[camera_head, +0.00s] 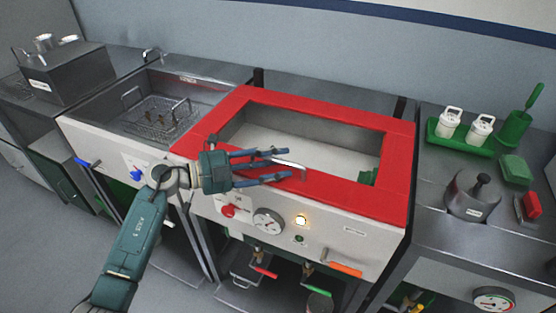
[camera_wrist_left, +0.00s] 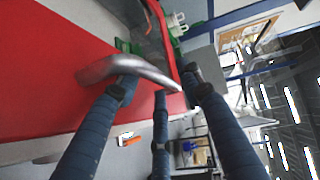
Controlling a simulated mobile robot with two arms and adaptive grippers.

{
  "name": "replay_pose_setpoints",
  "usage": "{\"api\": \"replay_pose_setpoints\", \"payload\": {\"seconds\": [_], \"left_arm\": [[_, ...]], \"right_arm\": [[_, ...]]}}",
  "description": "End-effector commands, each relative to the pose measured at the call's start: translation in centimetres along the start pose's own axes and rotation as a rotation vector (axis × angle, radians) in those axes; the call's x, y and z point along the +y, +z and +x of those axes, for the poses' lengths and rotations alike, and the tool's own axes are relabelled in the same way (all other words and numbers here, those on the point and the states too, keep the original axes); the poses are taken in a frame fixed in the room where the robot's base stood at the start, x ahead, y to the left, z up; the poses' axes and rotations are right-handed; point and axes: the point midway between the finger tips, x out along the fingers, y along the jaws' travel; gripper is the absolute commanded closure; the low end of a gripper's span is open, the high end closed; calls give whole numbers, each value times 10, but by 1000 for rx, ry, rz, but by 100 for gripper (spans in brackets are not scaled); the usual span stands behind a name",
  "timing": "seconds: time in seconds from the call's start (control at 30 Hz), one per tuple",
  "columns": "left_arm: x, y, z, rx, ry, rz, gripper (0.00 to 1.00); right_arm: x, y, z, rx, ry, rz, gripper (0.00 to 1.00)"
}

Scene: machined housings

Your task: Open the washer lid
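The washer (camera_head: 290,213) stands in the middle of the head view. Its lid (camera_head: 345,197) is a red frame around a large window and lies flat on top. A curved metal handle (camera_head: 291,164) sits on the lid's front edge; it also shows close up in the left wrist view (camera_wrist_left: 130,69). My left gripper (camera_head: 278,165) is at the handle, its fingers spread and pointing right. In the left wrist view the handle lies across the space near the fingertips; whether they touch it is unclear. My right gripper is out of view.
A sink with a wire basket (camera_head: 160,118) is left of the washer. On the right counter are a green tray (camera_head: 462,142) with white bottles, a grey pot (camera_head: 472,194) and a red block (camera_head: 527,207). A dial (camera_head: 267,221) and knobs sit on the washer's front.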

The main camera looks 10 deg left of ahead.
Motion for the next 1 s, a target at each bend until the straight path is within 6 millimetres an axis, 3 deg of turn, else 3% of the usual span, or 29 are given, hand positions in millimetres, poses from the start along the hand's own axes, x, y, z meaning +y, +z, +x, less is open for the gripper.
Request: {"api": "replay_pose_setpoints", "payload": {"seconds": [0.33,0.53,0.83,1.0], "left_arm": [[1,0,5,0,0,0,63],[0,0,5,0,0,0,100],[-3,0,5,0,3,-4,100],[-22,4,4,-1,24,-23,100]], "right_arm": [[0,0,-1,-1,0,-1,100],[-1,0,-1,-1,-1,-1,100],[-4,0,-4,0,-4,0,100],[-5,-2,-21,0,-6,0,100]]}}
